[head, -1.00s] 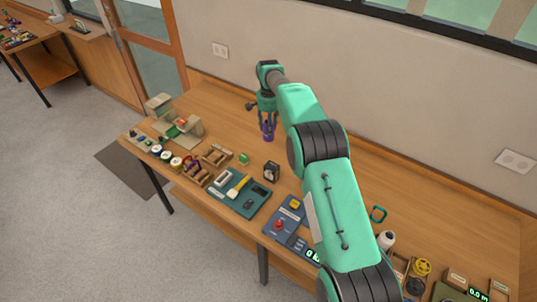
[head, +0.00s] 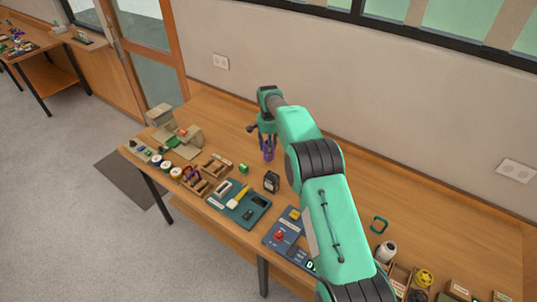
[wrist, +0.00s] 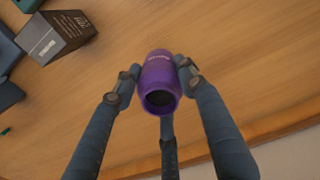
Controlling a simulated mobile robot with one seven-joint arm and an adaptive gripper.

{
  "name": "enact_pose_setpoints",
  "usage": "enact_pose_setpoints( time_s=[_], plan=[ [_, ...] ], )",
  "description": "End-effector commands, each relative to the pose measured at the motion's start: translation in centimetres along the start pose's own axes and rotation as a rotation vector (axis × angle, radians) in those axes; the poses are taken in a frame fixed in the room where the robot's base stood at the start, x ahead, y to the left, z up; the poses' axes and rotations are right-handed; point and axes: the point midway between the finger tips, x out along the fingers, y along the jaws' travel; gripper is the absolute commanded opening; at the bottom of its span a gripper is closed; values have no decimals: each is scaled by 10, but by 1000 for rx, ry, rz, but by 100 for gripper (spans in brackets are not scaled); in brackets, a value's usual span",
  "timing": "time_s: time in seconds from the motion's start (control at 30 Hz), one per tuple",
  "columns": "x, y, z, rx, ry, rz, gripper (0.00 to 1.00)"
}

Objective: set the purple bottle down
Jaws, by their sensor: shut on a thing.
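The purple bottle (wrist: 160,76) is between the fingers of my gripper (wrist: 158,80) in the wrist view, with its round dark opening facing the camera. The fingers touch it from both sides, and a third finger shows below it. In the head view the purple bottle (head: 268,153) shows under my gripper (head: 267,145), over the back part of the wooden table (head: 225,125). The bottle looks upright. I cannot tell whether its base touches the table top.
A black box (head: 271,181) stands in front of the bottle, with a small green item (head: 243,168) to its left. A teal tray (head: 258,208) and a wooden organizer (head: 217,167) lie nearer the front edge.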

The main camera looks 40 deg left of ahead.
Motion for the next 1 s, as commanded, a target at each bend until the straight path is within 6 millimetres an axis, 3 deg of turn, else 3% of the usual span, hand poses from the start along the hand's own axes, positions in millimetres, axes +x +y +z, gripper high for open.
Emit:
enact_pose_setpoints(
  time_s=[0.43, 0.9, 0.93, 1.0],
  plan=[
    [35, 0, 0, 0, 0, 0, 9],
    [41, 0, 0, 0, 0, 0, 9],
    [41, 0, 0, 0, -1, 0, 45],
    [40, 0, 0, 0, -1, 0, 59]
  ],
)
